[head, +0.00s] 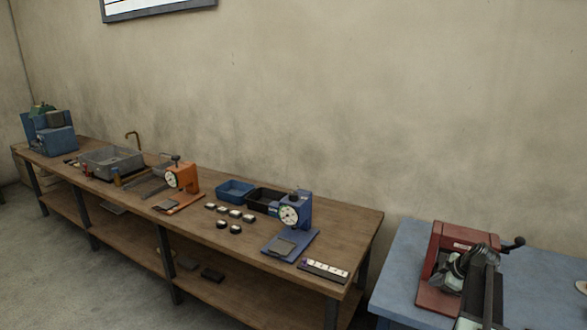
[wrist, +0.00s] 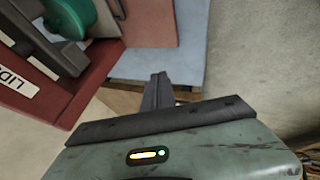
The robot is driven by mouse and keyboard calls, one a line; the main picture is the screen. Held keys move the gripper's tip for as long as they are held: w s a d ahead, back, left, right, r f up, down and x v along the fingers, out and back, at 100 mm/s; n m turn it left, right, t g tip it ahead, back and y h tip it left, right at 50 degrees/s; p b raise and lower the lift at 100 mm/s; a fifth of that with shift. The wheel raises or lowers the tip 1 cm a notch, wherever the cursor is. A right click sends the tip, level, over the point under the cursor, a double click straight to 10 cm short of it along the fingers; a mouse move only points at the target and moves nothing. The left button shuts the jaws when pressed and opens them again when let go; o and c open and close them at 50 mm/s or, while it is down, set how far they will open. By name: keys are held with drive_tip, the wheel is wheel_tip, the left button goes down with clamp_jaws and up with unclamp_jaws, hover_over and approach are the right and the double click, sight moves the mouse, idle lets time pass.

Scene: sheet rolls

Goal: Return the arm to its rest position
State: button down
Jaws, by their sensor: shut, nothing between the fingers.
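My gripper (wrist: 158,78) shows in the wrist view with its two dark fingers together and nothing between them. Below the fingers are my dark crossbar and grey-green housing with a small lit indicator. In the head view my arm (head: 483,285) reaches up from the bottom edge at the right, in front of a red machine (head: 437,297) on a blue table (head: 397,262). The fingertips cannot be made out there. The red machine also fills the upper left of the wrist view (wrist: 80,100), close beside the fingers, with a partly seen white label.
A long wooden bench (head: 340,222) runs along the wall. It carries an orange dial press (head: 184,180), a blue dial press (head: 300,215), a blue bin (head: 235,190), a grey tray (head: 112,162) and several small dark-and-white pieces. The floor (head: 60,265) at the left is clear.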

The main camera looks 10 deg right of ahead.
drive_tip(key=w+a+n+y, duration=0.1)
drive_tip(key=w+a+n, duration=0.35)
drive_tip(key=a, duration=1.15)
drive_tip(key=a+f+m+g, duration=0.1)
drive_tip(key=a+f+g, duration=0.15)
drive_tip(key=a, duration=1.85)
drive_tip(key=s+a+m+g, duration=0.25)
drive_tip(key=s+a, duration=0.35)
drive_tip(key=a, duration=0.4)
drive_tip(key=s+d+f+m+g+h, duration=0.1)
drive_tip(key=s+m+h, duration=0.1)
drive_tip(key=s+m, duration=0.5)
drive_tip(key=m, duration=0.4)
drive_tip(key=shift+s+f+m+g, duration=0.25)
drive_tip(key=shift+s+m+g, duration=0.1)
drive_tip(key=shift+m+g, duration=0.05)
